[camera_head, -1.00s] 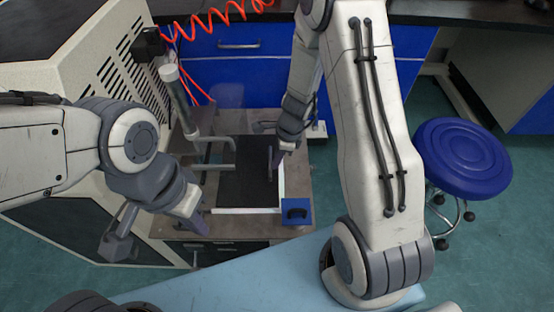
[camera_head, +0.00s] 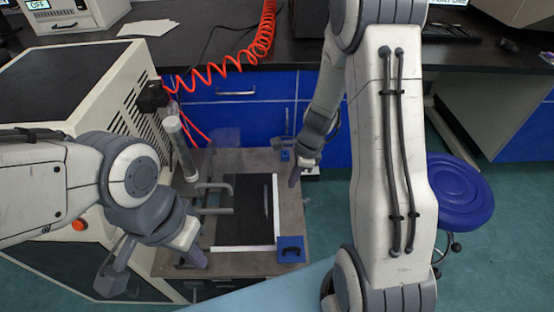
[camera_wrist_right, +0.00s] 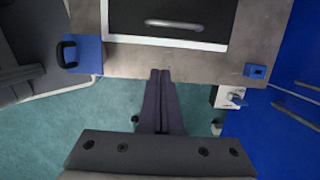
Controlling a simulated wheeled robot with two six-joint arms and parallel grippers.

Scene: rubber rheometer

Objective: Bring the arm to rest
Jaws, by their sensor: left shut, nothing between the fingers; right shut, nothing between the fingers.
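My right arm reaches in from the upper right in the head view. Its gripper (camera_head: 294,177) is over the right edge of the metal bench top. In the right wrist view the right gripper (camera_wrist_right: 161,72) has its two dark fingers together with nothing between them, beside the bench's edge. My left gripper (camera_head: 196,258) is at the bench's front left corner, low in the head view. Its fingers are shut and hold nothing. Both grippers are apart from the black plate with a white frame (camera_head: 246,190).
The metal bench (camera_head: 284,196) carries a blue handled block (camera_head: 290,249) at its front right corner and a grey upright cylinder (camera_head: 180,148). A beige vented machine (camera_head: 125,85) stands left. A blue stool (camera_head: 458,190) is at right. Red coiled hose (camera_head: 225,65) hangs behind.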

